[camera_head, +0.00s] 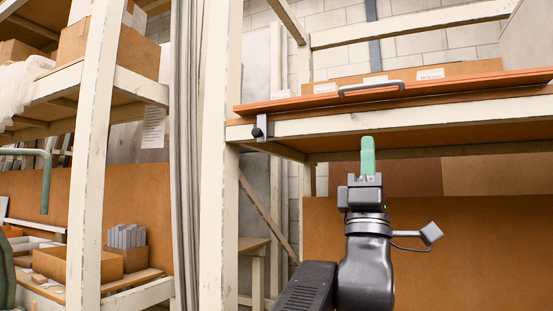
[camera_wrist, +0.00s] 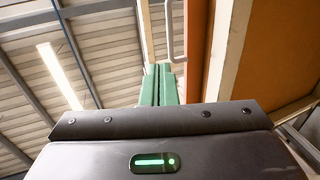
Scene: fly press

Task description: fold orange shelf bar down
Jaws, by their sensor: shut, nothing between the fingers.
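The orange shelf bar (camera_head: 290,102) lies along the top of the cream shelf's front edge in the head view, slightly tilted. A grey bow handle (camera_head: 371,87) sits on it. A dark knob on a bracket (camera_head: 260,132) is at its left end. My gripper (camera_head: 367,140) has green fingers pointing up, pressed together and empty, just below the handle and in front of the shelf edge. In the wrist view, the fingertips (camera_wrist: 160,68) are beside the orange bar (camera_wrist: 194,50), with the grey handle (camera_wrist: 171,35) beyond them. Contact with the bar is not visible.
A cream post (camera_head: 219,170) stands left of my arm. Cardboard boxes (camera_head: 440,72) lie behind the bar on the shelf. A brown panel (camera_head: 450,240) is behind my arm below. A second rack with boxes (camera_head: 100,262) stands at the left.

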